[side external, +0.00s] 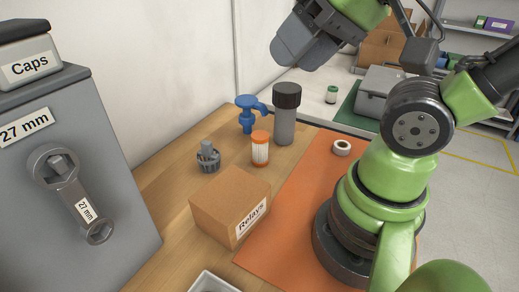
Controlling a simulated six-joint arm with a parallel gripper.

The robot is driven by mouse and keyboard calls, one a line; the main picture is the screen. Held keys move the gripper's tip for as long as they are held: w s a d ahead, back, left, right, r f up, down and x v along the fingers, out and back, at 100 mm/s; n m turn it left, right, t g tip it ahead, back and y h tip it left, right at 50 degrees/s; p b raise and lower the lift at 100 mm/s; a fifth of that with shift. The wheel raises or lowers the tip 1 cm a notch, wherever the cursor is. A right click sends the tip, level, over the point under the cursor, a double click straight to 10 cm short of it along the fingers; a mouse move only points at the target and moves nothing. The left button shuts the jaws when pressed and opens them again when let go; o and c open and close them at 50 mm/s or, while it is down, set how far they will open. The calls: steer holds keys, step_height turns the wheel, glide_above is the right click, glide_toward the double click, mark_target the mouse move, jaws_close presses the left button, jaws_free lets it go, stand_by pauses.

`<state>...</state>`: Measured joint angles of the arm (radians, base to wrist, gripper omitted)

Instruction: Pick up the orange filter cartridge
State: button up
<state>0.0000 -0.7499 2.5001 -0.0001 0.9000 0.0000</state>
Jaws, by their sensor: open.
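The orange filter cartridge (260,149) stands upright on the wooden table. It has an orange cap and a pale, ribbed body with orange showing through. My gripper (291,55) is at the top of the side external view, well above the table and up and to the right of the cartridge in the picture. It is open, and nothing shows between its jaws. The cartridge is in plain view, with its lower end just behind the box labelled Relays.
A grey cylinder with a black cap (285,115) and a blue valve-like part (248,114) stand close behind the cartridge. A grey ribbed part (208,157) is to its left. The Relays box (221,207) is in front. A tape roll (342,147) lies on the orange mat (300,200).

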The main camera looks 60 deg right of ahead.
stand_by(0.3)
steer(key=o, duration=0.6)
